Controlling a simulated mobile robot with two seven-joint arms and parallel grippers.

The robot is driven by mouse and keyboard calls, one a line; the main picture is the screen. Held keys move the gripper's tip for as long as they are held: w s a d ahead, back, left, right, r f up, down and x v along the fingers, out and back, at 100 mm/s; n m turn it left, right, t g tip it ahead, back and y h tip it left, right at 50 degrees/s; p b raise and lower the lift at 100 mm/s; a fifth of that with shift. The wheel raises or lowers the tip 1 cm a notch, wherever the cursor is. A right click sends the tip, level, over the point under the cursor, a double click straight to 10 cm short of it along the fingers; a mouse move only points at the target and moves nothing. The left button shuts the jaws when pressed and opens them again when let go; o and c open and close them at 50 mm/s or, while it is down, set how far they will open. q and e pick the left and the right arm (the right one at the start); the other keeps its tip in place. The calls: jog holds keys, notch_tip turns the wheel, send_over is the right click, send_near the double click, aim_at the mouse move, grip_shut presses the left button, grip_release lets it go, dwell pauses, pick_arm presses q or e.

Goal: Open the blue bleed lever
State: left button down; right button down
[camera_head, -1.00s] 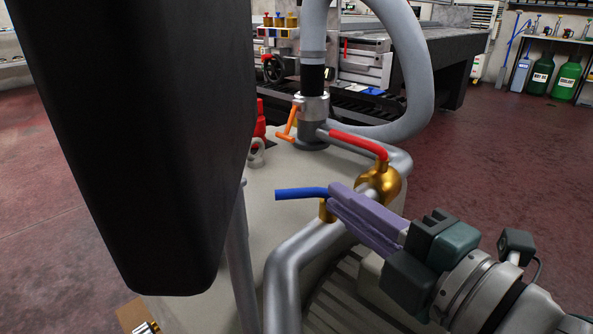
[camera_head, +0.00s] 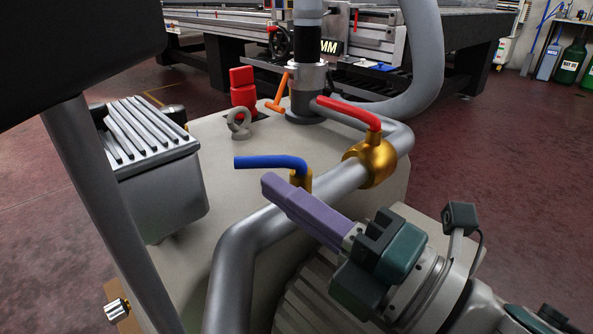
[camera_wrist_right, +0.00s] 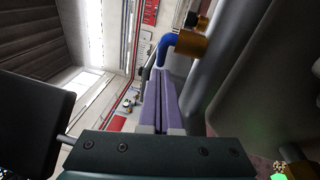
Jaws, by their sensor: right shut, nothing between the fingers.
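The blue bleed lever (camera_head: 270,161) sits on a small brass valve (camera_head: 302,180) on the grey pipe in the head view. Its handle points left, roughly level, and bends down at the valve. My right gripper (camera_head: 268,184) has its purple fingers shut with nothing between them. The fingertips are just below and in front of the lever. In the right wrist view the blue lever (camera_wrist_right: 183,42) and brass valve (camera_wrist_right: 192,45) appear beyond the fingertips (camera_wrist_right: 158,80); I cannot tell whether they touch. My left gripper is not in view.
A red lever (camera_head: 350,113) on a larger brass valve (camera_head: 371,162) stands behind to the right. An orange lever (camera_head: 278,98), a grey ring (camera_head: 239,124) and a red fitting (camera_head: 243,88) lie further back. The grey pipe (camera_head: 250,235) runs close below my fingers.

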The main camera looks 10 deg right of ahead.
aim_at(265, 208)
jog(key=shift+x, duration=0.95)
jog(key=shift+w, duration=0.1)
jog(key=shift+w+a+b, duration=0.45)
jog(key=shift+w, duration=0.05)
jog(key=shift+w+a, duration=0.15)
jog(key=shift+w, duration=0.25)
dwell(0.4)
dwell(0.6)
dwell(0.7)
